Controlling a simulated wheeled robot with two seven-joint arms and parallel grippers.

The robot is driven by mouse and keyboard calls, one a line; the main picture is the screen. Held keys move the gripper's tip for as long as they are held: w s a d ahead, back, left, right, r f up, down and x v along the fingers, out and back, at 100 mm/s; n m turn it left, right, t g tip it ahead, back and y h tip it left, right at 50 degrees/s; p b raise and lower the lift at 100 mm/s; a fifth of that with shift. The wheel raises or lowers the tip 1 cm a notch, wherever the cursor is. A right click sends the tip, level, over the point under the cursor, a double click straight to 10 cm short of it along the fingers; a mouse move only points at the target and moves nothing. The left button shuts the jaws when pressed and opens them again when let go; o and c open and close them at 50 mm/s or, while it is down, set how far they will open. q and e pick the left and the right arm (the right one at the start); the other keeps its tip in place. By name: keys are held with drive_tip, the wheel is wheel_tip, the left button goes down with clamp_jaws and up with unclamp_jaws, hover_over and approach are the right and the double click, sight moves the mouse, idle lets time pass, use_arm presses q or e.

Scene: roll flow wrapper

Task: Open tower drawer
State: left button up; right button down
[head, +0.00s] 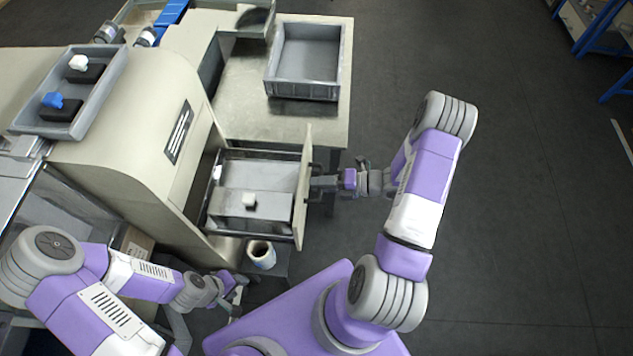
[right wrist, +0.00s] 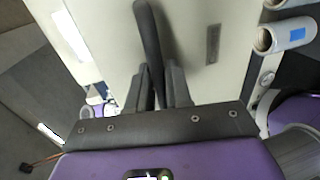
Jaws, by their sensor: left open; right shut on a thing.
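The tower drawer (head: 302,195) stands pulled out from the cream machine tower (head: 130,135), its inside showing from above. My right gripper (head: 318,184) is at the outer face of the drawer's front. In the right wrist view, the right gripper (right wrist: 160,80) is shut on a dark curved handle (right wrist: 148,35) on the pale drawer front (right wrist: 205,70). My left gripper (head: 238,286) is open and low, in front of the tower and apart from the drawer.
A grey block with a white knob (head: 249,200) sits in the drawer. A roll (head: 261,254) stands just below it. A grey crate (head: 308,62) rests on the metal table behind. A grey tray (head: 112,75) with two knobbed blocks lies on the machine.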

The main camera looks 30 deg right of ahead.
drive_tip(key=c, duration=1.2)
unclamp_jaws()
drive_tip(key=v, duration=0.7)
drive_tip(key=shift+s+d+p, duration=0.2)
drive_tip(key=shift+d+p, duration=0.1)
drive_tip(key=shift+p, duration=0.1)
